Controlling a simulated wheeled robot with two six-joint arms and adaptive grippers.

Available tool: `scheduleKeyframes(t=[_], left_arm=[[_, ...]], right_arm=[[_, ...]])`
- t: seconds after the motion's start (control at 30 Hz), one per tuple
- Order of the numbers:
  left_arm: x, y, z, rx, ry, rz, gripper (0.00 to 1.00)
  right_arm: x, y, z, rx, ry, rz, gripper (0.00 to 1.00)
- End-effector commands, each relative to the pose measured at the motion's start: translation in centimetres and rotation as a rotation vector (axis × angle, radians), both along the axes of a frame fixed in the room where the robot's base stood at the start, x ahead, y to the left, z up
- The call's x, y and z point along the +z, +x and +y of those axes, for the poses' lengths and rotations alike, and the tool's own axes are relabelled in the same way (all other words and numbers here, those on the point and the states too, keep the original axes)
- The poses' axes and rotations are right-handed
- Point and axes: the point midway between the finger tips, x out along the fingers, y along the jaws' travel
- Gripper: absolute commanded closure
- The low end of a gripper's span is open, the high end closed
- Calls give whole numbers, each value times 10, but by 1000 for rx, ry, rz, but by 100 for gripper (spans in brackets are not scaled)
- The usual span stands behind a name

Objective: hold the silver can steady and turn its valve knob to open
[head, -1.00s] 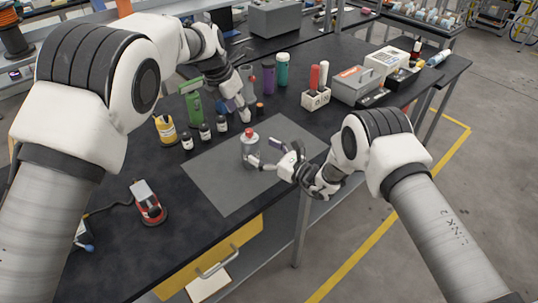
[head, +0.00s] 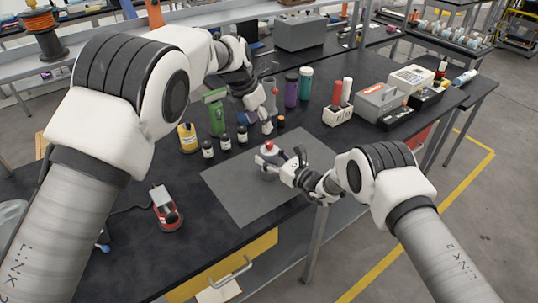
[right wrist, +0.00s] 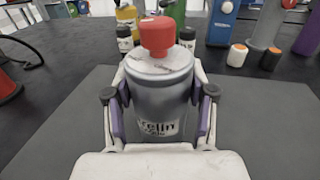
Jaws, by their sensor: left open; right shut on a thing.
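The silver can (head: 268,168) stands upright on the grey mat, with its red valve knob (head: 269,146) on top. The right wrist view shows the can (right wrist: 158,100) close up, its label partly visible, and the knob (right wrist: 158,36) clear of any finger. My right gripper (head: 274,166) is shut on the can's body from the right side, one finger on each side in the wrist view. My left gripper (head: 264,122) is open, beyond the can near the mat's far edge and the small bottles. It is apart from the knob.
Small dark-capped bottles (head: 225,141), a yellow bottle (head: 188,137) and a green one (head: 216,115) stand behind the mat. A red device (head: 166,210) with a cable is at left. The grey mat (head: 238,195) is bare left of the can.

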Motion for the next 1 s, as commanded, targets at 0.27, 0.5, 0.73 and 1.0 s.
scheduleKeyframes(t=[0.27,0.5,0.73,1.0], left_arm=[[7,-24,-28,-422,-61,-14,49],[31,-36,-53,-850,-606,-255,49],[-31,11,53,-575,-1079,-650,49],[-106,2,85,-450,-1090,-583,49]], right_arm=[[-1,0,0,0,0,1,100],[-1,0,0,0,0,1,100],[0,0,0,0,0,0,100],[-1,-1,0,1,-2,3,100]])
